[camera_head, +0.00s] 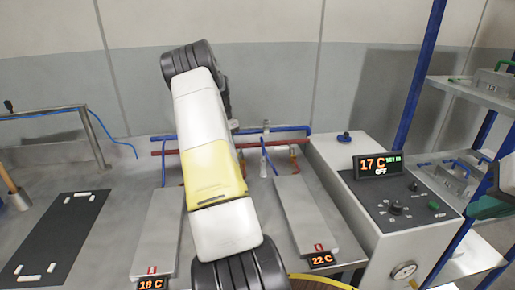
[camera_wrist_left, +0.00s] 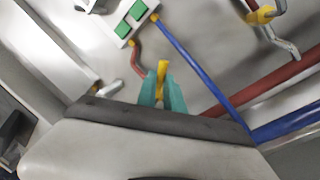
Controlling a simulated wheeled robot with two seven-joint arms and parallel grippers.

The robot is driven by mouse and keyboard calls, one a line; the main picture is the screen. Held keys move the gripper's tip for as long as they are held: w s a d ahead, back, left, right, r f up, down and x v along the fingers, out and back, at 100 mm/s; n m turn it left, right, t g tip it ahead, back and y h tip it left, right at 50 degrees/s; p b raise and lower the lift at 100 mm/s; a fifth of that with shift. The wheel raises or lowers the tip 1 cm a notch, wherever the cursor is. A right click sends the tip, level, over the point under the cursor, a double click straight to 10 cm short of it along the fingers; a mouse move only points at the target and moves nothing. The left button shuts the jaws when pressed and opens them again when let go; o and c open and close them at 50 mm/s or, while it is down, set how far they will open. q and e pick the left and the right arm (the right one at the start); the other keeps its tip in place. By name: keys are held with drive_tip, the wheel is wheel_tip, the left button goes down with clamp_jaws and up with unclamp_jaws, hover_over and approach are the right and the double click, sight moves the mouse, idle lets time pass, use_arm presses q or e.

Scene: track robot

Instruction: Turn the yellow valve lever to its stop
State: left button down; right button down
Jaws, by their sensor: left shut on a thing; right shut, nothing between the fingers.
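The yellow valve lever (camera_wrist_left: 162,70) stands up between the teal fingers of my left gripper (camera_wrist_left: 161,92) in the left wrist view. The fingers are shut on it. A short red hose (camera_wrist_left: 138,60) and a blue pipe (camera_wrist_left: 195,68) run close by. In the head view my own arm covers the middle, and the left gripper and the lever cannot be made out. My right gripper (camera_head: 487,208) shows only partly at the right edge of the head view, shut and empty, in front of the shelf rack.
Two grey plates (camera_head: 306,213) with temperature displays lie either side of my arm. Red and blue pipes (camera_head: 280,135) run along the back. A control box (camera_head: 398,239) reading 17 C, OFF stands right, beside the shelf rack (camera_head: 478,93). A black mat (camera_head: 56,232) lies left.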

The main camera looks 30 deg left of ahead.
use_arm(q)
drive_tip(key=m, duration=0.1)
drive_tip(key=w+a+m, duration=0.1)
drive_tip(key=m, duration=0.1)
drive_tip(key=shift+a+g, duration=0.3)
drive_tip(key=shift+w+a+m+y, duration=0.2)
drive_tip(key=shift+w+a+m, duration=0.05)
drive_tip(key=shift+m, duration=0.55)
drive_tip(key=shift+w+a+m+y, duration=0.2)
drive_tip(key=shift+w+a+m, duration=0.05)
drive_tip(key=shift+m, duration=0.55)
drive_tip(key=c, duration=1.5)
unclamp_jaws()
drive_tip(key=shift+o, duration=0.2)
drive_tip(key=shift+r, duration=0.1)
wheel_tip(320, 180, up, 8)
drive_tip(key=w+a, duration=0.1)
drive_tip(key=shift+f, duration=0.25)
